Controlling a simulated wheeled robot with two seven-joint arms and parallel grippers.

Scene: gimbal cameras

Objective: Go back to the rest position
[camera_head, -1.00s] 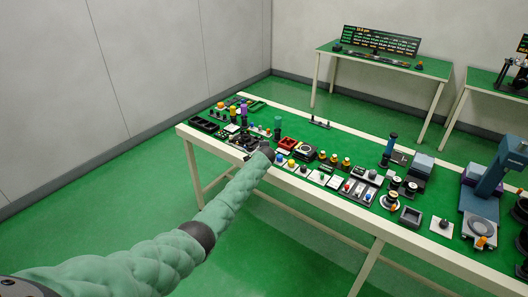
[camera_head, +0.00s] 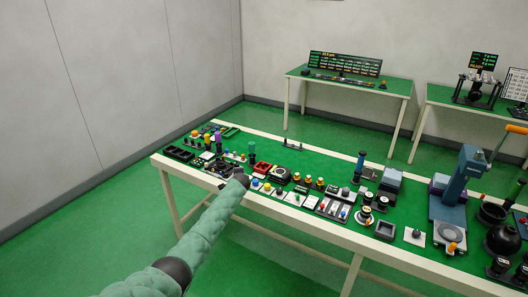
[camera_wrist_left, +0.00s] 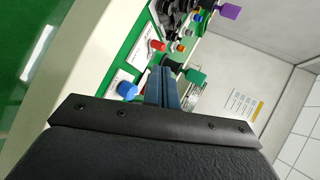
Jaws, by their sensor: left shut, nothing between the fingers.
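My left arm reaches in from the lower left in the head view, with its dark end (camera_head: 240,178) over the near edge of the long green-topped table (camera_head: 325,157). In the left wrist view, the blue-grey fingers of my left gripper (camera_wrist_left: 164,88) are together with nothing between them. They point over the tabletop, close to a blue knob (camera_wrist_left: 127,90) and a green knob (camera_wrist_left: 195,76). Whether they touch anything is hard to tell. My right gripper is not in view.
The table carries many small parts, including a red tray (camera_head: 262,167), yellow-topped buttons and a blue press (camera_head: 455,190) at the right. Behind stand a table with a wide display (camera_head: 345,65) and another with a small screen (camera_head: 482,61). Green floor (camera_head: 90,215) is open at left.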

